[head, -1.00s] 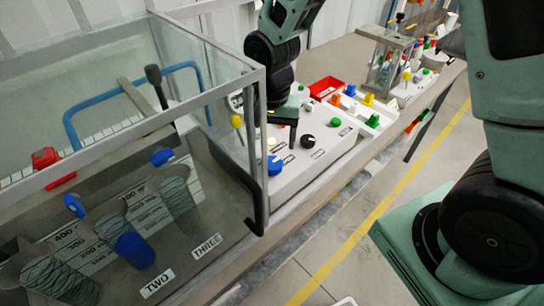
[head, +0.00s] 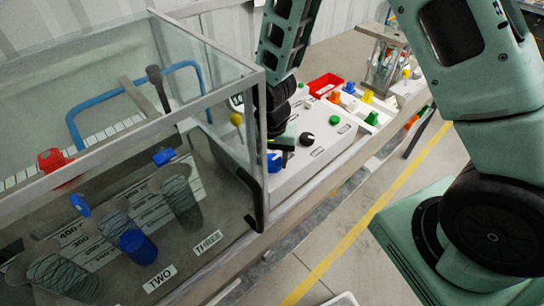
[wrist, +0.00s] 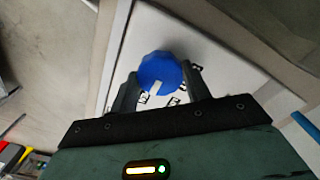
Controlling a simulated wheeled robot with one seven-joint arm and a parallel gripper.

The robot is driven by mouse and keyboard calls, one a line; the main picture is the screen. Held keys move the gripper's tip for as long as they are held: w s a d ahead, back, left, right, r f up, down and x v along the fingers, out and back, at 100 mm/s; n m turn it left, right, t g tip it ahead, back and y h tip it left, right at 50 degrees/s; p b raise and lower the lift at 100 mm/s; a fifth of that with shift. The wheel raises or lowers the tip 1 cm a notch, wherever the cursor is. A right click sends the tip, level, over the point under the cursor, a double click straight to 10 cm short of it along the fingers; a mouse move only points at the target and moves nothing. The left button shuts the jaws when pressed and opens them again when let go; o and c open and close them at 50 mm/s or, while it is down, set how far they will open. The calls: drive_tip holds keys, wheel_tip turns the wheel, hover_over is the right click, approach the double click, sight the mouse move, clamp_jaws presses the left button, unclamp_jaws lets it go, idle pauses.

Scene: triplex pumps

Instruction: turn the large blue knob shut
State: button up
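The large blue knob (head: 274,163) is on the front left of the white control panel (head: 300,168), partly hidden by my gripper in the head view. In the wrist view the blue knob (wrist: 160,70) is round with a white pointer mark towards the bottom of the picture. My gripper (wrist: 161,74) has its two dark fingers apart, one on each side of the knob. A narrow gap seems to show beside the knob, so the fingers look open around it. Contact cannot be made out. In the head view my gripper (head: 286,146) is low over the panel.
A black knob (head: 307,139) and a green knob (head: 334,121) are close to my gripper on the panel. A glass tank (head: 262,110) stands just left. A red tray (head: 326,85) and several coloured valves are behind. Floor in front is free.

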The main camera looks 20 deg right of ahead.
drive_tip(key=c, duration=0.3)
drive_tip(key=n, duration=0.3)
drive_tip(key=shift+n+b, duration=0.3)
drive_tip(key=shift+b, duration=0.05)
drive_tip(key=n, duration=0.4)
drive_tip(key=shift+n, duration=0.3)
drive_tip(key=n, duration=0.5)
drive_tip(key=shift+n, duration=2.3)
